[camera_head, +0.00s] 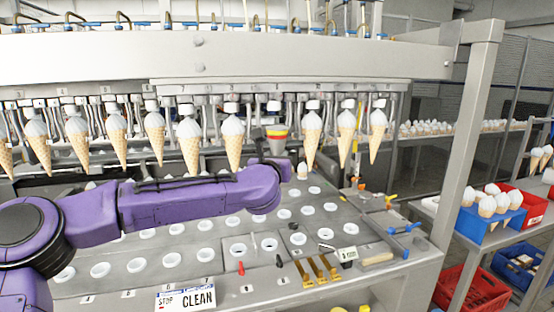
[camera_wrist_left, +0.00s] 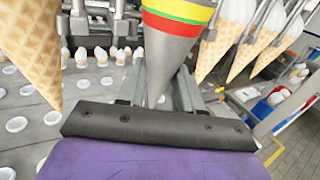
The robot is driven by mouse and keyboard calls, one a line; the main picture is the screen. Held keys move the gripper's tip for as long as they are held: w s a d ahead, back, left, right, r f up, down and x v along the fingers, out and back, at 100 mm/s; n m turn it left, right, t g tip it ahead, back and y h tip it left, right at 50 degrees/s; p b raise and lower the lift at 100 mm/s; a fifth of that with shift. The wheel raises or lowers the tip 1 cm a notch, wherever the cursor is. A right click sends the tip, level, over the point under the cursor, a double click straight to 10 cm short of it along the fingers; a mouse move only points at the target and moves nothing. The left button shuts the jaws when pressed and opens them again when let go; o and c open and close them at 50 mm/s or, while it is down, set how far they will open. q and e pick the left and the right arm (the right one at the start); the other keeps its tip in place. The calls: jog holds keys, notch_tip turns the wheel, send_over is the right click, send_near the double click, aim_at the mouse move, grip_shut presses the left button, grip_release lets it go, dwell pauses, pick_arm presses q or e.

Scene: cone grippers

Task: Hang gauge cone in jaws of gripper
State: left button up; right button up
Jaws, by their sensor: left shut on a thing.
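The gauge cone (camera_head: 277,136) is grey with green, yellow and red bands near its wide top. It is upright, point down, in the row of hanging ice cream cones under the machine's bar. In the left wrist view the gauge cone (camera_wrist_left: 172,62) stands between the fingers of my left gripper (camera_wrist_left: 155,95), which is shut on it. In the head view my left gripper (camera_head: 272,158) is at the cone's lower part, partly hidden by my purple arm. A row jaw (camera_head: 274,106) is directly above the cone; I cannot tell whether they touch. My right gripper is not in view.
Ice cream cones hang close on both sides, one at left (camera_head: 233,140) and one at right (camera_head: 312,135). Below is a plate with white-rimmed holes (camera_head: 178,229). A blue crate (camera_head: 490,222) with cones stands at the right.

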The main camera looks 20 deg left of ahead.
pick_arm(q)
jog(key=w+a, duration=0.2)
jog(key=w, duration=0.1)
dwell(0.7)
jog(key=shift+s, duration=0.1)
dwell(0.4)
jog(key=shift+f+b, duration=0.55)
jog(key=shift+b, duration=0.3)
dwell(0.9)
jog(key=o, duration=1.3)
